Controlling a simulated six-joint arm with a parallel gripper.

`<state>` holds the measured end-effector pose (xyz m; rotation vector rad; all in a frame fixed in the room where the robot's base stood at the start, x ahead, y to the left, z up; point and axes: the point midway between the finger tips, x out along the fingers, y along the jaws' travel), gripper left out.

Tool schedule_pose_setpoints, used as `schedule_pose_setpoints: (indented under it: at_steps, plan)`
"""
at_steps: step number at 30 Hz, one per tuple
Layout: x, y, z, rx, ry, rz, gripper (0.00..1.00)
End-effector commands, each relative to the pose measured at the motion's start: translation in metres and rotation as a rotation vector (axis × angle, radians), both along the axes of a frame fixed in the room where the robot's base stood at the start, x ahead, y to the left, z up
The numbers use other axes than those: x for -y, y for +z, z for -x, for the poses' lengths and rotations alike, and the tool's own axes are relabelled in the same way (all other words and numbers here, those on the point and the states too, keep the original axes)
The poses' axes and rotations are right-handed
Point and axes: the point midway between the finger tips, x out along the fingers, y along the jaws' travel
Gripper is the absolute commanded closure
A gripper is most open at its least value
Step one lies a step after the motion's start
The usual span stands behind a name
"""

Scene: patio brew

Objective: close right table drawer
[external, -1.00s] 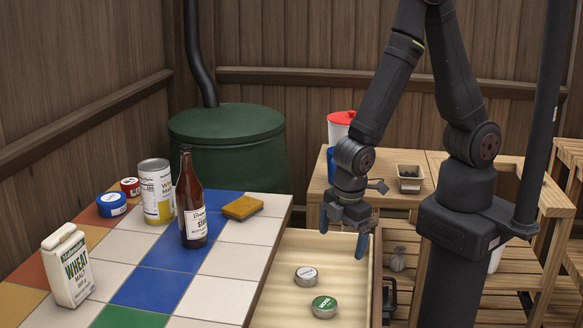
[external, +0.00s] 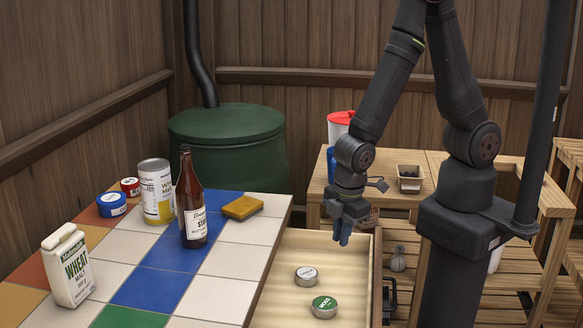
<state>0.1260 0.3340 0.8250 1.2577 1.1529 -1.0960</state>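The right table drawer (external: 285,262) is pulled out from under the tiled table (external: 225,258), toward my base. Its light wooden inside is visible, with a silver-lidded tin (external: 306,275) and a green-lidded tin (external: 324,307) lying in it. A dark handle (external: 389,296) shows at the drawer's front side. My gripper (external: 342,238) points down over the far part of the drawer. Its blue fingers are close together and hold nothing that I can see. I cannot tell if the fingertips touch the drawer.
On the table stand a brown bottle (external: 192,200), a large can (external: 156,191), a wheat malt carton (external: 67,265), small tins and a yellow sponge (external: 243,207). A green barrel (external: 228,150) stands behind. A wooden shelf (external: 320,185) with a small container (external: 410,180) stands behind my arm.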

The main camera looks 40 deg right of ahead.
Motion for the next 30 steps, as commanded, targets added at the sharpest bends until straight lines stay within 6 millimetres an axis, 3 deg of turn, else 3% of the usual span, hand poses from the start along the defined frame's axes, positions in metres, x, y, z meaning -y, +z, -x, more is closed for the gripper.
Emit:
schedule_pose_setpoints:
  at_steps: [12,30]
  plan:
    - [0.020,-0.023,0.097,0.137,0.648,0.223,1.00]
    - [0.060,-0.036,0.212,0.574,1.678,0.464,1.00]
